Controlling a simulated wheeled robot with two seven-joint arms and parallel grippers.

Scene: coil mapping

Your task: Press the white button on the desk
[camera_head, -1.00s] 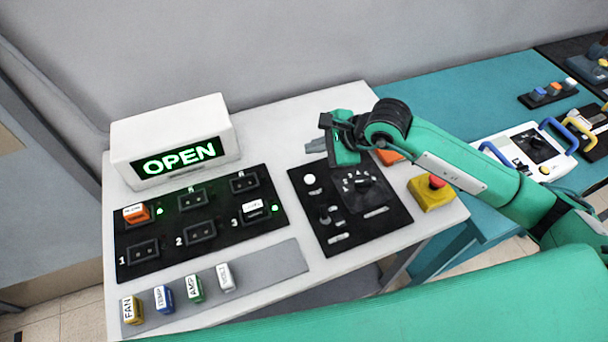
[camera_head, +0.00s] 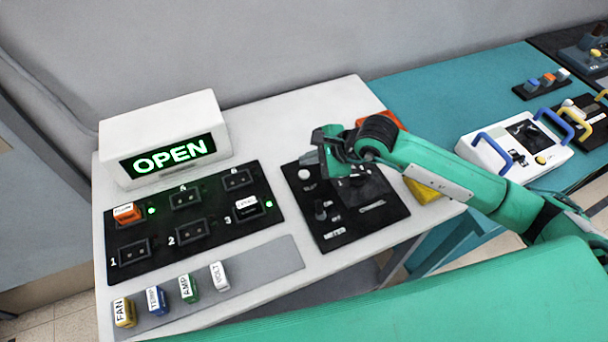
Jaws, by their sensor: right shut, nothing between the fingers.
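The white round button (camera_head: 304,174) is near the upper left corner of a black control panel (camera_head: 333,243) on the white desk (camera_head: 268,119). My right gripper (camera_head: 311,158) is shut and empty. Its tip appears just above and beside the white button in the picture; I cannot tell whether it touches. My right arm comes in from the right and covers the panel's upper right part. My left gripper is not in view.
A lit OPEN sign (camera_head: 168,157) stands at the back left. A black socket board (camera_head: 160,235) and several labelled plugs (camera_head: 188,289) lie in front of it. A yellow box (camera_head: 422,192) is partly hidden behind my arm. A white device with blue handles (camera_head: 515,150) sits on the teal table.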

